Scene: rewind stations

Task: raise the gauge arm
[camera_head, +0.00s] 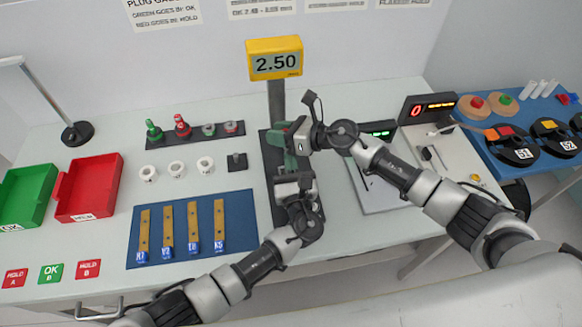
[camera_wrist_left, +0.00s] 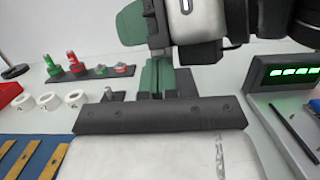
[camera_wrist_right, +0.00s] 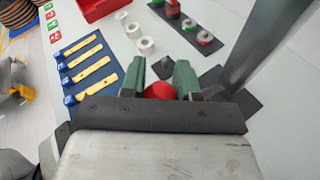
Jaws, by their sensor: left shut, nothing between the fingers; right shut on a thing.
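The gauge stand has a yellow display (camera_head: 275,58) reading 2.50 on a grey post (camera_head: 277,102), over a dark base (camera_head: 280,218). The post also shows at the upper right of the right wrist view (camera_wrist_right: 262,42). My right gripper (camera_head: 284,139) is beside the post, shut on a red knob (camera_wrist_right: 160,90) between its green fingers. The rest of the gauge arm is hidden by my grippers. My left gripper (camera_head: 291,163) is just below the right one, over the base, shut and empty; its green fingers (camera_wrist_left: 158,78) are together in the left wrist view.
Left of the stand are a rack of red and green plug gauges (camera_head: 183,126), white rings (camera_head: 177,167) and a blue mat (camera_head: 235,225) with labelled strips. Red (camera_head: 88,187) and green (camera_head: 28,195) bins stand farther left. A station with a green display (camera_head: 378,130) is close on the right.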

